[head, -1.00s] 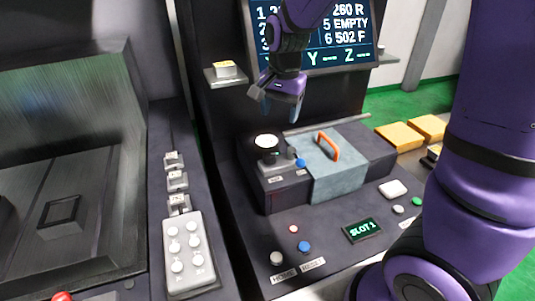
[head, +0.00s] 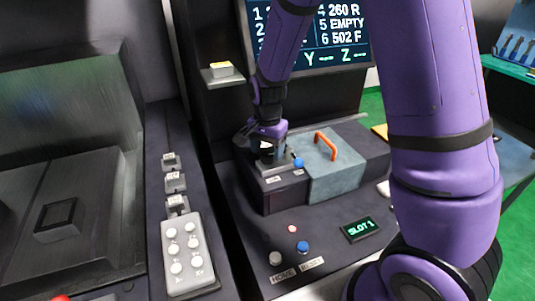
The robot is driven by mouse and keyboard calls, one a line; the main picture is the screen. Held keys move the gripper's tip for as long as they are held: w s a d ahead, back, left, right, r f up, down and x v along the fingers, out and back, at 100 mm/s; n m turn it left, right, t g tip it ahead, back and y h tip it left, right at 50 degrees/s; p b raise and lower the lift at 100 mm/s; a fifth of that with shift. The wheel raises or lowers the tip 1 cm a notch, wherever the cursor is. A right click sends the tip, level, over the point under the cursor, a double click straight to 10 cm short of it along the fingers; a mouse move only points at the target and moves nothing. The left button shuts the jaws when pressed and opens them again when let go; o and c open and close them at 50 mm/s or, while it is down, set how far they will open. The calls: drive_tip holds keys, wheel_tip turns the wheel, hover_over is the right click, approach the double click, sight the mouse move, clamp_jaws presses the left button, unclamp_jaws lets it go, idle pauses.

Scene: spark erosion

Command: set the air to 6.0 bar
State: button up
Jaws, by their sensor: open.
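My gripper (head: 264,139) is lowered over the round gauge and knob unit at the left end of the dark box (head: 285,195). Its fingers are open and sit around or just above the unit; I cannot tell whether they touch it. The gauge face and the knob are mostly hidden behind the gripper, so no pressure reading shows. A blue button (head: 298,163) sits just right of the unit, and a small label (head: 273,179) is on the box front below it.
A grey-blue lid (head: 335,170) with an orange handle (head: 326,145) lies close right of my gripper. A small shelf (head: 222,77) juts out at upper left. A screen (head: 345,55) stands behind. The front panel holds a SLOT 1 display (head: 361,229) and several buttons.

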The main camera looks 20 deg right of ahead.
drive_tip(key=shift+f, duration=1)
drive_tip(key=c, duration=0.9)
drive_tip(key=shift+c, duration=0.2)
drive_tip(key=shift+n, duration=0.4)
drive_tip(key=n, duration=0.3)
drive_tip(key=shift+n, duration=0.4)
drive_tip(key=n, duration=0.5)
drive_tip(key=shift+a+n, duration=0.1)
drive_tip(key=shift+n, duration=0.2)
